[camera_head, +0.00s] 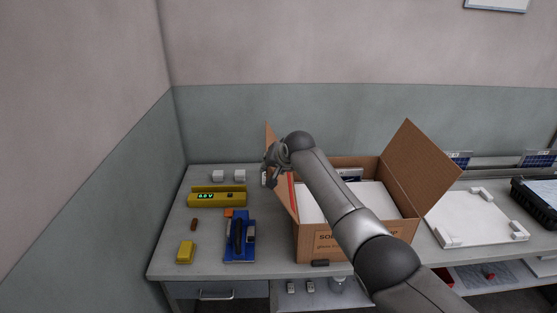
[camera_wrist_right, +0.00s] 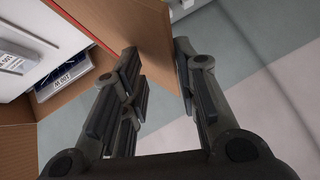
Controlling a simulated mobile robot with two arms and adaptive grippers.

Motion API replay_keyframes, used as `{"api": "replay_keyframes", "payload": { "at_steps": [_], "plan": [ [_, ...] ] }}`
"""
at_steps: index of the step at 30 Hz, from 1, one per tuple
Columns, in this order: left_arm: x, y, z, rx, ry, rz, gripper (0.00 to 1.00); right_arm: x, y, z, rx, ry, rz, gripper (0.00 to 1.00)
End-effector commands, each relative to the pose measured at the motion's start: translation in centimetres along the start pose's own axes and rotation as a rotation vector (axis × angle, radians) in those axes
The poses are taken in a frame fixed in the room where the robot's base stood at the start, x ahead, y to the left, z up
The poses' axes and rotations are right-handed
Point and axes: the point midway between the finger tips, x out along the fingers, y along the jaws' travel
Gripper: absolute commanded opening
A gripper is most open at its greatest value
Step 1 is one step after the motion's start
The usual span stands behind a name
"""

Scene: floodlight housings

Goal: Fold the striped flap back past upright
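A brown cardboard box (camera_head: 313,249) stands open on the bench. Its left flap (camera_head: 270,142) is raised near upright; how far it leans is hard to tell. A red stripe (camera_head: 292,190) runs along the box's left side, beside this flap, and also shows in the right wrist view (camera_wrist_right: 76,22). My right gripper (camera_head: 274,165) is at the flap's outer part. In the right wrist view the fingers (camera_wrist_right: 160,85) are apart, with the flap's edge (camera_wrist_right: 155,50) reaching between them and a gap by the right finger. My left gripper is not in view.
The box's right flap (camera_head: 420,165) leans outward. White items lie inside the box. Left of it are a yellow meter (camera_head: 217,197), a blue fixture (camera_head: 240,238), a yellow block (camera_head: 185,252) and two small white blocks (camera_head: 228,175). A white tray (camera_head: 475,219) is at the right.

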Motion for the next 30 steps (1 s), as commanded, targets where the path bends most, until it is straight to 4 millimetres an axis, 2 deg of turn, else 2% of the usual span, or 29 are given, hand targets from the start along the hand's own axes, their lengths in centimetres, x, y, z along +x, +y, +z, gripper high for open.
{"api": "replay_keyframes", "payload": {
  "at_steps": [8, 24, 30],
  "plan": [
    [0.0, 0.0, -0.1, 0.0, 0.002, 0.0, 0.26, -2.2, 0.1, 0.2, 0.0, 0.0, 0.001, 0.26],
    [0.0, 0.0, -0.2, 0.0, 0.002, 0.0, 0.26, -8.9, -0.4, 0.2, 0.0, 0.001, -0.003, 0.26],
    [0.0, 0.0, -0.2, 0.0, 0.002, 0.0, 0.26, -10.6, -0.5, 0.3, 0.001, 0.0, -0.004, 0.26]
  ]
}}
